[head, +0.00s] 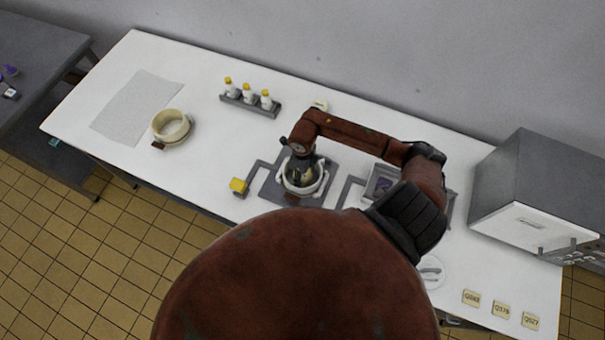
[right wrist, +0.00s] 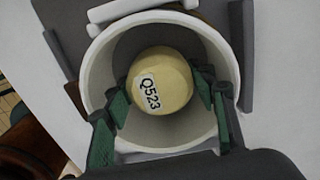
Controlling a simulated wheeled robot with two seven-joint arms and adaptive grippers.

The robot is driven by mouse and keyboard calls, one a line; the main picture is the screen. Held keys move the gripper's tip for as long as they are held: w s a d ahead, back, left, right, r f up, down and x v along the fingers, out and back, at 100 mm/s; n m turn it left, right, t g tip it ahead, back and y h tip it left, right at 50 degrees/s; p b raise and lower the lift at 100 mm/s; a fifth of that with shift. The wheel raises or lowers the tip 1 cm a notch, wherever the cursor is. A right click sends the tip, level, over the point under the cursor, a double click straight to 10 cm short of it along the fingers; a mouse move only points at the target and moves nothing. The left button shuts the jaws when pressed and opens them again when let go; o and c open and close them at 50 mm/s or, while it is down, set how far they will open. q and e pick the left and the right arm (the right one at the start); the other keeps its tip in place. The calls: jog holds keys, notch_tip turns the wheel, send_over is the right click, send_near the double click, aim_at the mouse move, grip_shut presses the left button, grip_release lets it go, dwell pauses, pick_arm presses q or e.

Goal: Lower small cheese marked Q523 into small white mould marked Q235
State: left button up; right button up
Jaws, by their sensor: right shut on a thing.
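The small pale-yellow cheese (right wrist: 163,82), labelled Q523, is between the green-padded fingers of my right gripper (right wrist: 162,95). My right gripper (head: 301,174) is shut on it. In the right wrist view the cheese shows within the ring of a round white mould (right wrist: 98,75), apart from most of the wall; I cannot tell how deep it is or whether it touches the bottom. In the head view this mould (head: 320,186) stands on a grey plate under my right gripper. No label on the mould is readable. My left gripper is not in view.
A cream round mould (head: 160,122) stands at the left by a pale sheet (head: 137,106). A bottle rack (head: 250,106) stands behind. A lever with a yellow block (head: 238,185) is beside the grey plate. A grey cabinet (head: 540,180) and several tags (head: 500,310) are at the right.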

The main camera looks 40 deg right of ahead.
jog(key=shift+f, duration=0.1)
jog(key=o, duration=1.4)
notch_tip(320, 180, up, 12)
jog(key=shift+r, duration=0.1)
